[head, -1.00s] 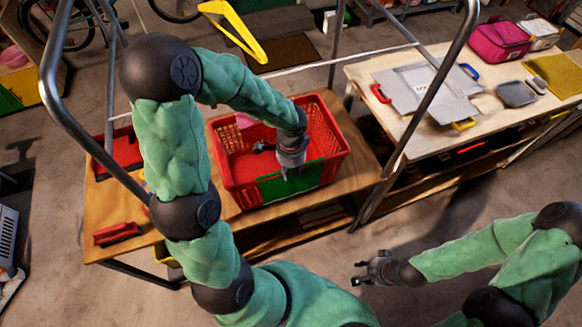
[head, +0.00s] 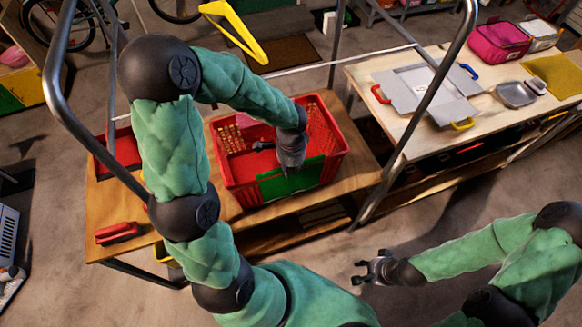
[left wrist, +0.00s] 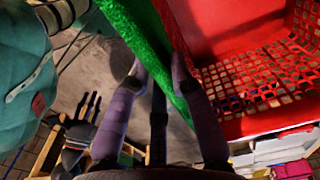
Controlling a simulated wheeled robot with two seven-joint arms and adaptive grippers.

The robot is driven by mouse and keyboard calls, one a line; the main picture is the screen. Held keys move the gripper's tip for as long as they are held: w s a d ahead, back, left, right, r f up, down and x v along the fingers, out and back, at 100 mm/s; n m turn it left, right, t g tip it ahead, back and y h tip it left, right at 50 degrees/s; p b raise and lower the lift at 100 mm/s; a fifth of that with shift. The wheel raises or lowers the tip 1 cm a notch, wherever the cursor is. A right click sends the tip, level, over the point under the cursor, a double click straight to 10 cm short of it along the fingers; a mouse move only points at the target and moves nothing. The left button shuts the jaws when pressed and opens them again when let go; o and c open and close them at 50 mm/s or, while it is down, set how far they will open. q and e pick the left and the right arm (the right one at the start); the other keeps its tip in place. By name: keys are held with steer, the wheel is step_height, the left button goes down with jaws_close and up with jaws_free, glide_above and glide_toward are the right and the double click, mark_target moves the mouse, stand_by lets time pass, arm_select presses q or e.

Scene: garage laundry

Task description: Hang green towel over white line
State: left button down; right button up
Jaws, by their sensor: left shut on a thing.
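The green towel (head: 292,181) hangs over the near wall of the red basket (head: 335,150). My left gripper (head: 290,165) is at the towel's upper edge by the basket rim. In the left wrist view, its two fingers (left wrist: 160,62) are shut on the towel (left wrist: 120,28), with the red basket (left wrist: 250,90) to the right. The white line (head: 300,69) runs across the metal rack beyond the basket, partly hidden behind my left arm. My right gripper (head: 372,268) is open and empty over the floor at lower right, away from the towel.
The basket stands on a wooden bench (head: 240,226) with a red-handled brush (head: 117,232). A yellow hanger (head: 235,33) is beyond the line. Metal rack posts (head: 425,105) rise beside the bench. A table (head: 400,75) with trays is at right.

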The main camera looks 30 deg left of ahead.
arm_select(q)
steer(key=shift+r+p, duration=2.95)
steer(key=shift+r, duration=0.95)
steer(key=shift+w, duration=0.1)
